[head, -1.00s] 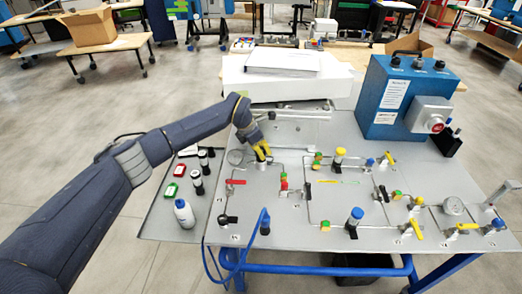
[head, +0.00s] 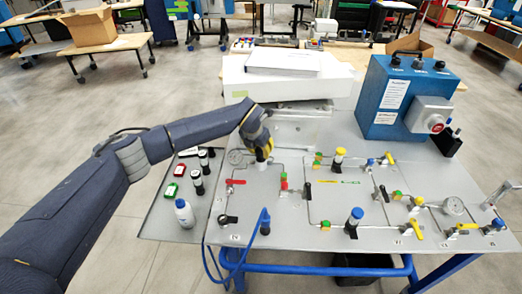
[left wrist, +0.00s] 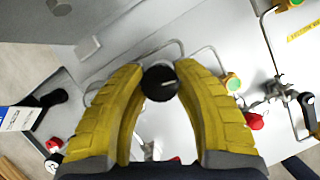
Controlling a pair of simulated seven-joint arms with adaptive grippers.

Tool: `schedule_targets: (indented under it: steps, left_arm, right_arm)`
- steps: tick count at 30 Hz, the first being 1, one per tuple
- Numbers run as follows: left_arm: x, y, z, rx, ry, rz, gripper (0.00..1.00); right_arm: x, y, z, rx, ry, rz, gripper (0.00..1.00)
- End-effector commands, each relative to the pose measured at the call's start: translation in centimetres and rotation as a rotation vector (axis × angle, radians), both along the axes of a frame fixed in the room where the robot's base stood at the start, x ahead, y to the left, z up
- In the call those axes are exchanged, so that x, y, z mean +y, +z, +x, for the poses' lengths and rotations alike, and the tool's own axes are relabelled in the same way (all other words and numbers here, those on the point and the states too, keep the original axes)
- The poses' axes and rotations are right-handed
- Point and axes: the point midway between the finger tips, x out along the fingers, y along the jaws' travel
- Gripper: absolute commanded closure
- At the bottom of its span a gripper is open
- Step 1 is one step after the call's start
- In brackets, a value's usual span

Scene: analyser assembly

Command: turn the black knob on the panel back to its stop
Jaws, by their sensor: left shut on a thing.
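The black knob (left wrist: 160,83) is round with a white pointer line on its top. In the left wrist view it lies between the yellow fingertips of my left gripper (left wrist: 160,74), and the line points right and slightly up. My left gripper (head: 262,152) is shut on the knob. In the head view its fingers hide most of the knob, and a pale body (head: 261,166) shows just below them. The knob stands at the back left of the grey panel (head: 275,215). My right gripper is not in view.
Several valves and fittings stand on the panel, including a red-handled valve (head: 235,182) and a blue-capped part (head: 355,215). A blue box (head: 395,95) stands at the back right. A tray at the left holds a white bottle (head: 184,213). A white case (head: 285,85) stands behind.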

Motion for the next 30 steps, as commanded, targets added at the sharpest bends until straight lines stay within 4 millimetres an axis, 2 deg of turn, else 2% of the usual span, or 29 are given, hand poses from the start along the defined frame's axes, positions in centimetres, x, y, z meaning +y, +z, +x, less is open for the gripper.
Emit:
schedule_targets:
  steps: [30]
  left_arm:
    - [-0.01, 0.09, 0.12, -0.005, 0.967, -0.001, 0.98]
  right_arm:
    - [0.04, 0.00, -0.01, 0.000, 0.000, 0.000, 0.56]
